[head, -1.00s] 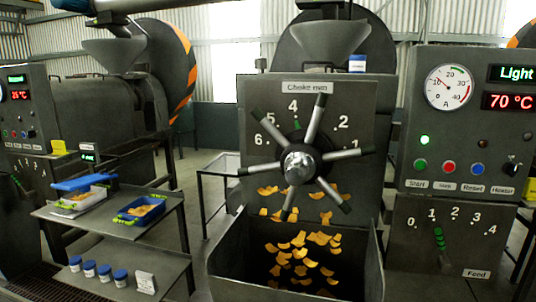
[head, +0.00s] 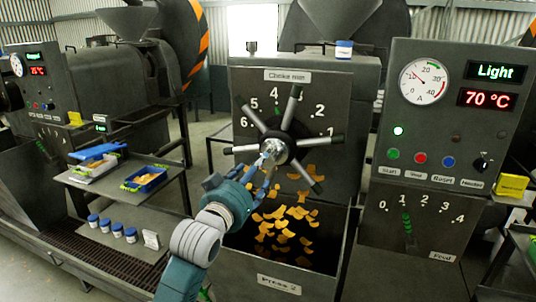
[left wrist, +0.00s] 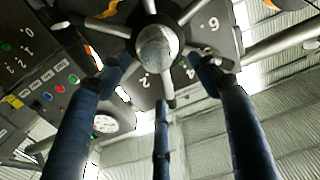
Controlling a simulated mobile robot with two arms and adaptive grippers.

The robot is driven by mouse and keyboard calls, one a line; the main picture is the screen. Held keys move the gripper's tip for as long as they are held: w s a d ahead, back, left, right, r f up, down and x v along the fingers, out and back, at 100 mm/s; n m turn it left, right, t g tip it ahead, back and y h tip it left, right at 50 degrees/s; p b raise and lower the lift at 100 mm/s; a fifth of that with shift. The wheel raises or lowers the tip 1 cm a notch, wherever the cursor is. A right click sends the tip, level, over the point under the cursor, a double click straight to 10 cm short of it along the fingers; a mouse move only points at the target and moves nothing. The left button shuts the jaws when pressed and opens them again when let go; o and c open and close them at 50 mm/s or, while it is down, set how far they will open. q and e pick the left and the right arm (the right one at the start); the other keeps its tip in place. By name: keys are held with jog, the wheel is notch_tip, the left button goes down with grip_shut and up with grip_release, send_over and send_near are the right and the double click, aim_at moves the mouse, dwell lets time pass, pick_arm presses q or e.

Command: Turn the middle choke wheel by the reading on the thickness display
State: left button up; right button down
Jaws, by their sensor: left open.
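The middle choke wheel (head: 281,151) has a silver hub and several black-tipped spokes, in front of the "Choke mm" dial. The dial numbers run up to 6, and a green mark shows near the 4. The panel's green display (head: 495,72) reads "Light"; the red one below it (head: 487,98) reads 70 °C. My left gripper (head: 262,172) is at the hub, coming from the lower left. In the left wrist view its blue fingers are spread open below the silver hub (left wrist: 157,46); I cannot tell whether they touch it. My right gripper is not in view.
Orange flakes (head: 285,222) lie in the bin labelled "Press 2". A control panel (head: 440,150) with a gauge, buttons and feed lever stands at right. A shelf (head: 100,192) at left holds trays, with blue-lidded jars below. Another press stands at back left.

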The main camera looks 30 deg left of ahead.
aim_at(269, 157)
pick_arm(q)
jog(key=p+x, duration=0.2)
jog(key=x, duration=0.7)
jog(key=shift+p, duration=0.4)
jog(key=shift+w+f, duration=0.1)
jog(key=shift+w, duration=0.4)
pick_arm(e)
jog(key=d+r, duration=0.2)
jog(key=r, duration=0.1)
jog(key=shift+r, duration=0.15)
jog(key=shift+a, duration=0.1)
pick_arm(q)
jog(key=c, duration=0.8)
grip_shut()
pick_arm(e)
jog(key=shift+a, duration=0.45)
